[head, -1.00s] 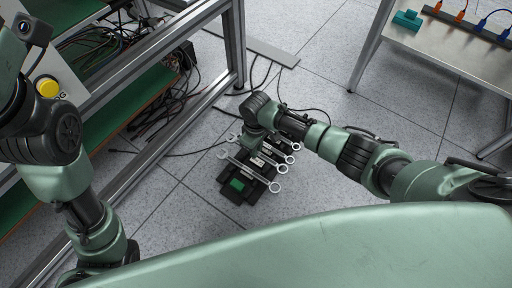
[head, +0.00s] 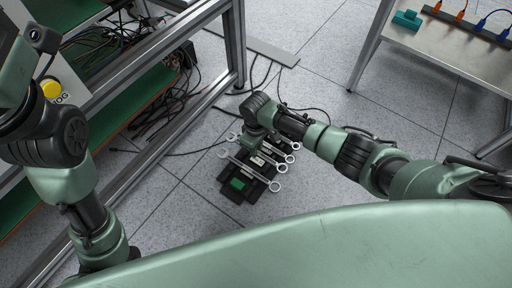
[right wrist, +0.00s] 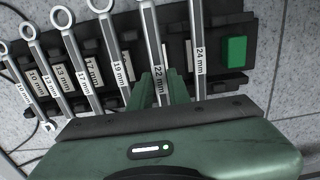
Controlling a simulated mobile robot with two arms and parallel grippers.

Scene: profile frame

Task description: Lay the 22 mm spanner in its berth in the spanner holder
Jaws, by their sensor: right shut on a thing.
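The black spanner holder (head: 232,194) lies on the floor, with several spanners side by side across it. My right gripper (right wrist: 160,88) reaches down over it; in the head view the arm hides most of the gripper. In the right wrist view its green fingers are shut on the shank of the 22 mm spanner (right wrist: 154,45), between the 19 mm spanner (right wrist: 118,72) and the 24 mm spanner (right wrist: 196,50). The 22 mm spanner lies nearly parallel to the 24 mm one. I cannot tell whether it touches the berth floor. My left gripper is out of view.
A green block (right wrist: 234,51) sits at the holder's end beside the 24 mm spanner. A metal-framed bench (head: 160,85) with cables stands left of the holder. A table (head: 450,40) is at the upper right. Loose cables lie on the floor behind the holder.

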